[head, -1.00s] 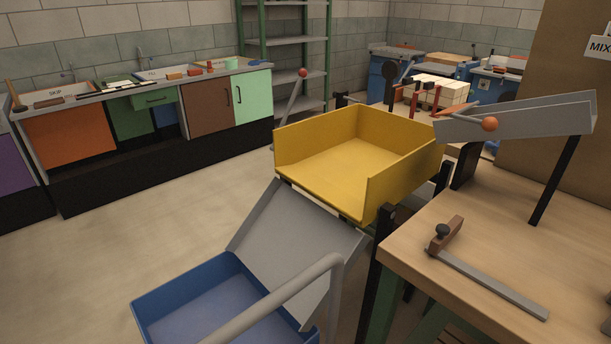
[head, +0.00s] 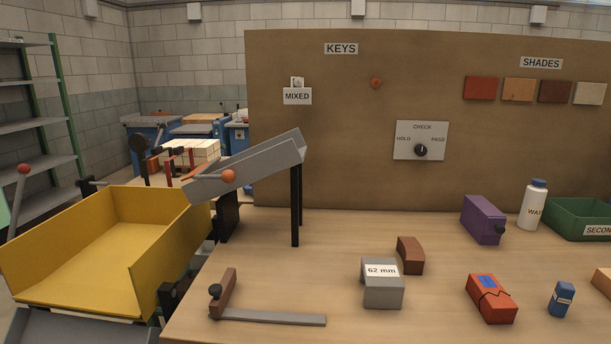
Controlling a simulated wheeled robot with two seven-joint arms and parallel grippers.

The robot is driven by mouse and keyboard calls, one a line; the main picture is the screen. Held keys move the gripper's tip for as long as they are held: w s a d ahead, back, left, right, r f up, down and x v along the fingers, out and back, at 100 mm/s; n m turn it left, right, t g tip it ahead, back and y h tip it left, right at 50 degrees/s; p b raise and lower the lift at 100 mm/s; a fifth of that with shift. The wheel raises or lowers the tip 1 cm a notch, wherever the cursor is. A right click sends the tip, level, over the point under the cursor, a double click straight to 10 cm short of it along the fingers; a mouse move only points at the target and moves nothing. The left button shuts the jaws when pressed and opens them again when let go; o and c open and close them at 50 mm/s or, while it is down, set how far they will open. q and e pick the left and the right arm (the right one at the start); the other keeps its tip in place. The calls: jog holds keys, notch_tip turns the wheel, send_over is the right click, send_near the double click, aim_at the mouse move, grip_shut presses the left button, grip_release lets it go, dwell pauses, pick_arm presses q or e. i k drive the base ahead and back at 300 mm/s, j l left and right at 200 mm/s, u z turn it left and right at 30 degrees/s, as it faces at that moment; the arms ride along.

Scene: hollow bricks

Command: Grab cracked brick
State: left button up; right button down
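A red-orange brick (head: 492,298) lies on the wooden workbench at the lower right of the head view. It has a dark jagged crack line across it and a blue patch on its top. No gripper is near it in view. Neither of my grippers shows in the head view.
A green crate (head: 579,219) is at right. A yellow tray (head: 90,250) and grey chute (head: 245,166) are at left.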

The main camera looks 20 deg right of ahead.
aim_at(495, 307)
jog(key=z, duration=1.65)
